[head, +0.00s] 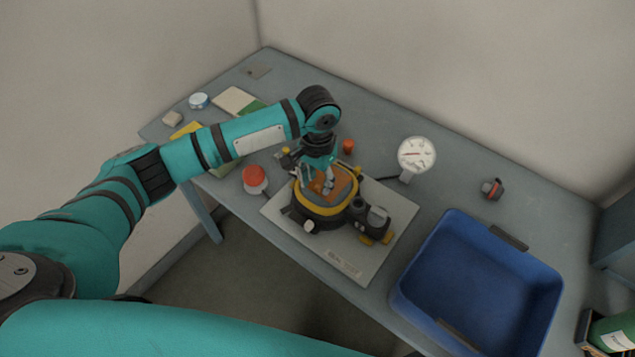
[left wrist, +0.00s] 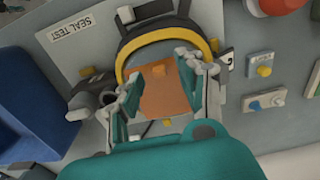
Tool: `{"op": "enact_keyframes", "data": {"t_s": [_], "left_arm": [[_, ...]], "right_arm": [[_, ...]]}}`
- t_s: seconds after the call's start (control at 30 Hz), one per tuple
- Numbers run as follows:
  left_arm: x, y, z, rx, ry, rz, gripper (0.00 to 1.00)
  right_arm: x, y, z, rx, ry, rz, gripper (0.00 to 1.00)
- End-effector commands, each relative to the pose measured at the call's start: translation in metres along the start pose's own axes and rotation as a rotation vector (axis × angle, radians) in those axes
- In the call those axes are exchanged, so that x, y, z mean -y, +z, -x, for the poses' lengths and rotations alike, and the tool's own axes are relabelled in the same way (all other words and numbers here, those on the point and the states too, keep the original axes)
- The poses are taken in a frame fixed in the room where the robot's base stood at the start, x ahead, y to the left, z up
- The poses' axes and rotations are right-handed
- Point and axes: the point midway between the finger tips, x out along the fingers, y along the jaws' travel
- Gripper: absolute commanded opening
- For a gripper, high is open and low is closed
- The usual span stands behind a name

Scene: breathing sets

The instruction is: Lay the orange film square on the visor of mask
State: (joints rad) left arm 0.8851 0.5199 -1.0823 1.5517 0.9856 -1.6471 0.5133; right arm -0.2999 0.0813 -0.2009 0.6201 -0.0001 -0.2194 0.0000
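The mask (head: 323,205) has a dark body and a yellow rim around its visor, and lies on a pale board labelled SEAL TEST in the left wrist view. The orange film square (left wrist: 165,98) lies over the visor, inside the yellow rim (left wrist: 165,38); part of it also shows in the head view (head: 343,183). My left gripper (head: 320,186) is low over the film. The fingers hide some film edges. My right gripper is out of view.
The board (head: 390,225) has a dark fitting beside the mask. A small red-and-black item (head: 492,188) lies at right. The table's back right is mostly clear.

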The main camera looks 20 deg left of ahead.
Motion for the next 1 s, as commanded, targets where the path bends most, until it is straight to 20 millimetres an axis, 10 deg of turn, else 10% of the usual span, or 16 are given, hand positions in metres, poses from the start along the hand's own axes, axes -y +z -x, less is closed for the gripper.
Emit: {"op": "enact_keyframes", "data": {"t_s": [0.5,1.0], "left_arm": [[0.0,-0.001,0.098,-0.004,0.0,0.0,0.39],[0.0,0.0,0.11,-0.001,0.001,0.0,0.39]], "right_arm": [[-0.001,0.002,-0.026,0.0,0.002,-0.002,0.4],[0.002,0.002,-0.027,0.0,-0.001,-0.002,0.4]]}}
